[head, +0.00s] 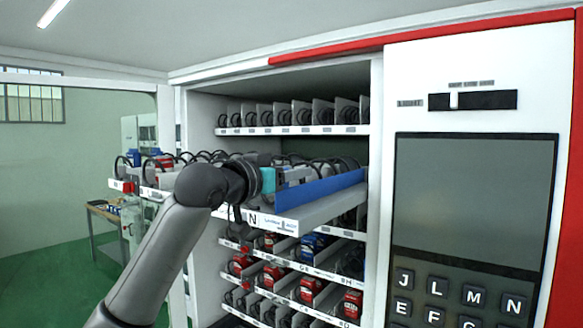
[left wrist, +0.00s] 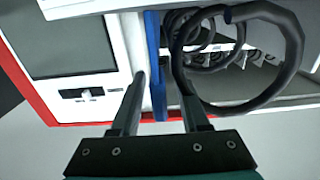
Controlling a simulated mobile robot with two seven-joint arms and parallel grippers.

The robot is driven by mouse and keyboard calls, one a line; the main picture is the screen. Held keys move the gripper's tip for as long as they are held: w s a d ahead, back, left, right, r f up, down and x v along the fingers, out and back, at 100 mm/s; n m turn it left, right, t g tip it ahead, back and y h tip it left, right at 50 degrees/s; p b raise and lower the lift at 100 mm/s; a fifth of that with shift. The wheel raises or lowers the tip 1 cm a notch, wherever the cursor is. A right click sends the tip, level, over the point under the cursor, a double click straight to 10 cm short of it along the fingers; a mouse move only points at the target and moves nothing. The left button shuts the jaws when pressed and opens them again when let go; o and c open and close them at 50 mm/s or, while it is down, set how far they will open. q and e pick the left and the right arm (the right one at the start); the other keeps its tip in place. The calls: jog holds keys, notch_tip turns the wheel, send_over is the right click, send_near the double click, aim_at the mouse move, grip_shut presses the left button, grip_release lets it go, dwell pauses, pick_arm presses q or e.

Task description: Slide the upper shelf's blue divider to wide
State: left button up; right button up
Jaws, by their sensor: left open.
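The blue divider (head: 322,188) stands upright along the right part of the pulled-out upper shelf (head: 318,212). My left gripper (head: 277,180) is at the divider's front end, above the shelf's front lip. In the left wrist view the open left gripper (left wrist: 163,88) has the blue divider (left wrist: 154,62) between its two fingers, closer to the left finger. A gap shows between the divider and the right finger. A black coil (left wrist: 290,45) lies beside the right finger; whether they touch I cannot tell. My right gripper is not in view.
Black coils and boxed goods fill the shelf left of the divider. A fixed shelf (head: 300,130) with coils is above, and lower shelves hold red and blue boxes. The machine's white panel with a screen (head: 470,200) and keys stands close on the right.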

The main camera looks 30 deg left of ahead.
pick_arm(q)
jog(key=shift+c, duration=0.3)
grip_shut()
dwell(1.1)
